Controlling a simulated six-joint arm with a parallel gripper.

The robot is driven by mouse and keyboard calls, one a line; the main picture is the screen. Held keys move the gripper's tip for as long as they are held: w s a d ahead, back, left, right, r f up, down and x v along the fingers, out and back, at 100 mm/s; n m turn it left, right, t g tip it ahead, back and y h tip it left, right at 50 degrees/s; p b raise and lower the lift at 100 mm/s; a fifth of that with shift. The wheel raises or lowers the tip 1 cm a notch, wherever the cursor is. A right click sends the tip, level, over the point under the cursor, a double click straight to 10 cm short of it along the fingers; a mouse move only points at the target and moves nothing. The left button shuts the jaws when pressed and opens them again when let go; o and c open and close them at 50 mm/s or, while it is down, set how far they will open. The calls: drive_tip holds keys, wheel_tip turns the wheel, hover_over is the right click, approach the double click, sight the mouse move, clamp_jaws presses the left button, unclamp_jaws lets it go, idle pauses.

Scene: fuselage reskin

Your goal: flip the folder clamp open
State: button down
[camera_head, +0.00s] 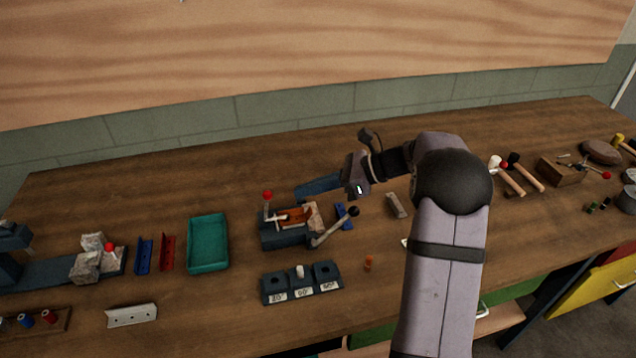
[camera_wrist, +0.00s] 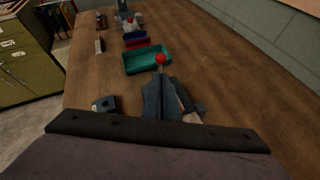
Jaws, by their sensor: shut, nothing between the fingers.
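The folder (camera_head: 284,238) is a blue-grey bench device left of my gripper in the head view. An orange-brown piece (camera_head: 295,216) lies across its top. A lever with a red knob (camera_head: 267,195) stands upright at its back left; the red knob also shows in the wrist view (camera_wrist: 160,58). In the wrist view, the grey shapes below the red knob overlap, so finger and folder edges are hard to separate.
A teal tray (camera_head: 207,243) lies left of the folder. A labelled dark block (camera_head: 301,284) stands in front, with a small orange piece (camera_head: 369,263) beside it. A blue piece (camera_head: 343,217) and a grey bar (camera_head: 396,205) lie to the right. Hammers (camera_head: 513,183) lie farther right.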

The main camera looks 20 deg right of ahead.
sight(270, 196)
drive_tip(key=shift+p+x, duration=0.55)
drive_tip(key=shift+x, duration=2.25)
drive_tip(key=shift+r, duration=0.1)
drive_tip(key=a+r+h+p, duration=0.1)
drive_tip(key=p, duration=0.2)
drive_tip(key=shift+a+r+h+p, duration=0.3)
drive_tip(key=shift+h, duration=0.1)
drive_tip(key=a+f+h+p, duration=0.2)
drive_tip(key=a+p, duration=0.1)
drive_tip(key=a, duration=0.3)
drive_tip(key=a+f+n+h+p, duration=0.1)
drive_tip(key=a+f+h+p, duration=0.1)
drive_tip(key=a, duration=0.5)
drive_tip(key=shift+f+g+p, duration=0.2)
drive_tip(key=shift+g+p, duration=0.1)
drive_tip(key=shift+p, duration=0.25)
drive_tip(key=shift+a, duration=0.1)
drive_tip(key=s+a+r+p, duration=0.3)
drive_tip(key=r+p, duration=0.4)
drive_tip(key=r, duration=0.1)
drive_tip(key=shift+a+r+p, duration=0.3)
drive_tip(key=shift+a+r, duration=0.05)
drive_tip(key=shift+r, duration=0.05)
